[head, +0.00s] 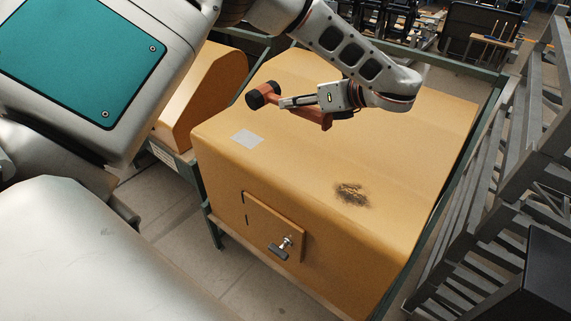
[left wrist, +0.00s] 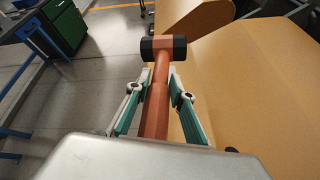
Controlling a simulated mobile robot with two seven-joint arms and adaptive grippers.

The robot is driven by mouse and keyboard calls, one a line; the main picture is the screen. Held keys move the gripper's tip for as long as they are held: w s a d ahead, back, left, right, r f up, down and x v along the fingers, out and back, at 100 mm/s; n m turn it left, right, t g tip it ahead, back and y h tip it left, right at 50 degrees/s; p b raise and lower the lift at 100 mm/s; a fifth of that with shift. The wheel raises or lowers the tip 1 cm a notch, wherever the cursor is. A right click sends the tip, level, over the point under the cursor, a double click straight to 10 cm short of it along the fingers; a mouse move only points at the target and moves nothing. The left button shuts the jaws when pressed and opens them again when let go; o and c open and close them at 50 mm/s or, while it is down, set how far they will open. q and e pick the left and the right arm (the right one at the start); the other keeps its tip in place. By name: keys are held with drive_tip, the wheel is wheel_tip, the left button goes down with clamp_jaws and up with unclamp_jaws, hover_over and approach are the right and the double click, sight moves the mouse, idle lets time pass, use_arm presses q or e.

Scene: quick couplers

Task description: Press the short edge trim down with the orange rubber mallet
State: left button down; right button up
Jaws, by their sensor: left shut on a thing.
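The mallet has an orange handle and an orange head with black ends (head: 263,94). It shows in the left wrist view too, its head (left wrist: 163,48) beyond the fingertips. My left gripper (head: 287,102) is shut on the mallet's handle (left wrist: 157,108) and holds it above the top of a large tan casing (head: 400,145). The mallet head points left in the head view. I cannot pick out the short edge trim for certain; two small dark strips (head: 244,197) show at the left edge of the casing's hatch. My right gripper is not in view.
The casing has a grey patch (head: 247,138), a dark smudge (head: 352,194) and a hatch with a T-shaped handle (head: 280,249). It sits in a green frame (head: 484,103). Another tan casing (head: 205,88) is behind left. Grey metal racks (head: 490,215) stand at the right.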

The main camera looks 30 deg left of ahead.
use_arm(q)
drive_tip(key=shift+w+a+r+n+g, duration=0.2)
drive_tip(key=shift+a+r, duration=0.05)
drive_tip(key=shift+a, duration=0.2)
drive_tip(key=shift+w+a+r+n+g, duration=0.15)
drive_tip(key=shift+a+r+n+g, duration=0.05)
drive_tip(key=shift+a, duration=0.2)
hover_over(290, 166)
wheel_tip(290, 166, down, 14)
drive_tip(key=shift+w+a+f, duration=0.1)
wheel_tip(290, 166, down, 4)
drive_tip(key=shift+f, duration=0.7)
drive_tip(key=c, duration=1.8)
unclamp_jaws()
drive_tip(key=shift+f, duration=0.1)
drive_tip(key=shift+o, duration=0.2)
